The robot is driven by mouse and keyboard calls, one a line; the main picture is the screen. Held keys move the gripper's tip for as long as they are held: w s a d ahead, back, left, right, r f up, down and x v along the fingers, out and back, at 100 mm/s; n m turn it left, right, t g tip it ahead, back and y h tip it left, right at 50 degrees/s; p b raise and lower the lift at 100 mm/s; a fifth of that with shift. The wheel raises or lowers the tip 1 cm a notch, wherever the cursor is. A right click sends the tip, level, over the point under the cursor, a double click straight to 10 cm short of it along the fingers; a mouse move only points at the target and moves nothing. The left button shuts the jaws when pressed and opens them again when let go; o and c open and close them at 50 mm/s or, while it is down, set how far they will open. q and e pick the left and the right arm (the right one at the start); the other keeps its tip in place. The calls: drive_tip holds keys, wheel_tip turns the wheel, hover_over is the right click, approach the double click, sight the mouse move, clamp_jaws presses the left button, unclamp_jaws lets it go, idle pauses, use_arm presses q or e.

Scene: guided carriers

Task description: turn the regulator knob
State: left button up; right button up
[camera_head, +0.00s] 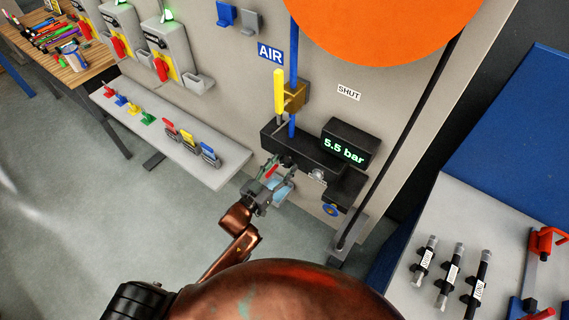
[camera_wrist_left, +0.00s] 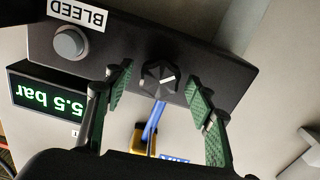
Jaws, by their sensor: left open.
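The regulator knob (camera_wrist_left: 160,76) is black and ribbed with a white pointer line; it sits on the dark regulator block (camera_wrist_left: 215,62) in the left wrist view. In the head view the block (camera_head: 305,155) is on the wall panel, with the knob partly hidden at my gripper. My left gripper (camera_head: 279,172) is open, close in front of the block. In the left wrist view its green-padded fingers (camera_wrist_left: 157,84) stand apart, one on each side of the knob, with gaps showing. A display (camera_head: 344,149) reads 5.5 bar. My right gripper is not in view.
A grey button (camera_wrist_left: 69,42) beside a BLEED label (camera_wrist_left: 77,14) shares the block. Above it are a brass valve (camera_head: 295,97) with a yellow lever (camera_head: 279,92) and a SHUT sign (camera_head: 349,92). A narrow shelf (camera_head: 190,150) is left; a bench (camera_head: 490,215) with labelled cylinders is right.

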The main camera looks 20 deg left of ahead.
use_arm(q)
drive_tip(key=v, duration=1)
drive_tip(key=shift+s, duration=0.4)
drive_tip(key=shift+a, duration=0.15)
